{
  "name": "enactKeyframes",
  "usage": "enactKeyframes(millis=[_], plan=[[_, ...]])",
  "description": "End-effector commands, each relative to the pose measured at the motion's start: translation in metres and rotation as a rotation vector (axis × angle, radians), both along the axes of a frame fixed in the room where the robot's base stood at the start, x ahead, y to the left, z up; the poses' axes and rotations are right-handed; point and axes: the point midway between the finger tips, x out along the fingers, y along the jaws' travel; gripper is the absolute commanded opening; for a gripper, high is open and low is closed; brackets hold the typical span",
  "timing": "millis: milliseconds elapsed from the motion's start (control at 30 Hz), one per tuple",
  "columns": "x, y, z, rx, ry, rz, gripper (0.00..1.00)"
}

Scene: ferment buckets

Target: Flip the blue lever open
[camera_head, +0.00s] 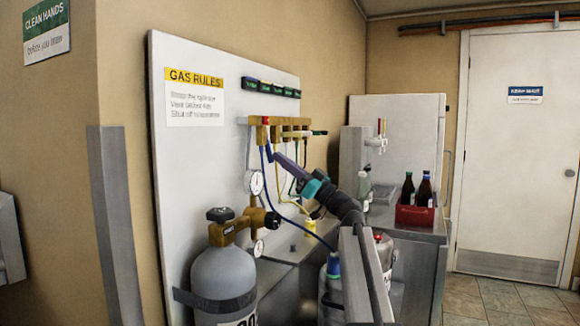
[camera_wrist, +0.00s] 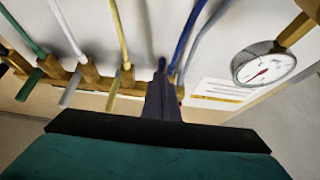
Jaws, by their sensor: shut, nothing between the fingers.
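The blue lever (camera_head: 269,152) hangs down below the left end of the brass valve manifold (camera_head: 285,128) on the white panel. In the wrist view a small blue piece, probably this lever (camera_wrist: 162,64), shows just past my fingertips. My gripper (camera_head: 277,156) is shut and empty, its dark fingers pointing up and left with the tips close beside the lever. The fingers also show in the wrist view (camera_wrist: 160,90), covering part of the blue valve. I cannot tell whether they touch the lever.
A blue hose (camera_head: 285,213) runs below the manifold. A round gauge (camera_wrist: 264,69) is close on the right in the wrist view. Green, white and yellow levers (camera_wrist: 114,90) stand to the left there. A grey gas cylinder (camera_head: 223,278) stands below the panel.

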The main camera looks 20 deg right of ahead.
Motion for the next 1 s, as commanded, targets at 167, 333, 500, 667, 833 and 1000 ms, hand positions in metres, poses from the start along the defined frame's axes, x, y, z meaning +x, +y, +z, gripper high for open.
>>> enactKeyframes(millis=[167,333,500,667,833,1000], plan=[[0.0,0.0,0.001,-0.001,0.001,0.0,0.0],[-0.002,-0.002,0.002,-0.001,-0.001,-0.001,0.0],[-0.008,-0.009,0.004,-0.001,-0.001,0.001,0.0],[-0.018,-0.019,0.008,-0.002,-0.001,0.006,0.0],[-0.03,-0.027,-0.013,0.001,0.002,0.007,0.0],[-0.039,-0.034,-0.037,0.0,0.001,0.008,0.0]])
